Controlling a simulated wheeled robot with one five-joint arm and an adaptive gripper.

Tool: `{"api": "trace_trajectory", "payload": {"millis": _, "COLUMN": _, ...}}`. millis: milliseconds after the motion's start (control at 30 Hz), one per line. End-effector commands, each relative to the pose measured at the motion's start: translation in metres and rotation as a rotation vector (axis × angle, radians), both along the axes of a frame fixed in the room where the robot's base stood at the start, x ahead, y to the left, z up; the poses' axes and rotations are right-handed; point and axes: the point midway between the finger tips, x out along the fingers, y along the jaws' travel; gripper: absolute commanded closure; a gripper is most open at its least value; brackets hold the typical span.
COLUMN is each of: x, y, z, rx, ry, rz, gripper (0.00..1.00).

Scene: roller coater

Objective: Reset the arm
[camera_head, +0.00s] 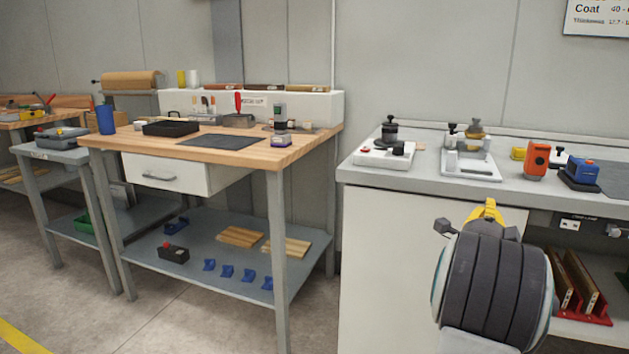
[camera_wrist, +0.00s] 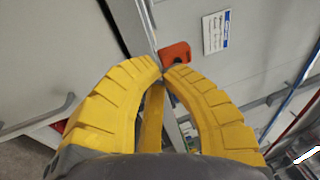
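My gripper (camera_head: 487,210) shows in the head view as a yellow tip above my dark, ribbed arm, which hides most of it. It is in front of the white cabinet, below the grey worktop's front edge. In the wrist view, the yellow fingers of my gripper (camera_wrist: 163,69) curve inward and their tips come together. No object shows in the space between the fingers. A small orange-red piece with a dark opening (camera_wrist: 175,53) appears just past the tips; I cannot tell how far beyond them it is.
The grey worktop (camera_head: 440,184) holds a white tray (camera_head: 470,168), an orange device (camera_head: 536,160) and a blue device (camera_head: 580,172). A wooden workbench (camera_head: 270,158) stands at left. A red rack (camera_head: 583,316) sits low at right. The floor between is clear.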

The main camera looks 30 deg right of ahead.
Motion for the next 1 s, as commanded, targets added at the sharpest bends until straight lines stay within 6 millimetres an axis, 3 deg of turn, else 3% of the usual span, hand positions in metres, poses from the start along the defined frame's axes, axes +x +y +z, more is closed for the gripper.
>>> {"api": "trace_trajectory", "payload": {"millis": 33, "x": 0.022, "y": 0.021, "z": 0.028, "rx": 0.014, "ry": 0.075, "rz": 0.04, "gripper": 1.0}}
{"api": "trace_trajectory", "payload": {"millis": 200, "x": 0.075, "y": 0.095, "z": 0.054, "rx": 0.053, "ry": 0.385, "rz": 0.183, "gripper": 1.0}}
{"api": "trace_trajectory", "payload": {"millis": 333, "x": 0.098, "y": 0.16, "z": 0.069, "rx": 0.045, "ry": 0.627, "rz": 0.316, "gripper": 1.0}}
{"api": "trace_trajectory", "payload": {"millis": 467, "x": 0.106, "y": 0.228, "z": 0.083, "rx": 0.004, "ry": 0.866, "rz": 0.47, "gripper": 1.0}}
{"api": "trace_trajectory", "payload": {"millis": 667, "x": 0.087, "y": 0.332, "z": 0.104, "rx": -0.126, "ry": 1.222, "rz": 0.74, "gripper": 1.0}}
{"api": "trace_trajectory", "payload": {"millis": 800, "x": 0.053, "y": 0.396, "z": 0.118, "rx": -0.262, "ry": 1.452, "rz": 0.946, "gripper": 1.0}}
{"api": "trace_trajectory", "payload": {"millis": 1000, "x": -0.01, "y": 0.462, "z": 0.137, "rx": -0.486, "ry": 1.716, "rz": 1.229, "gripper": 1.0}}
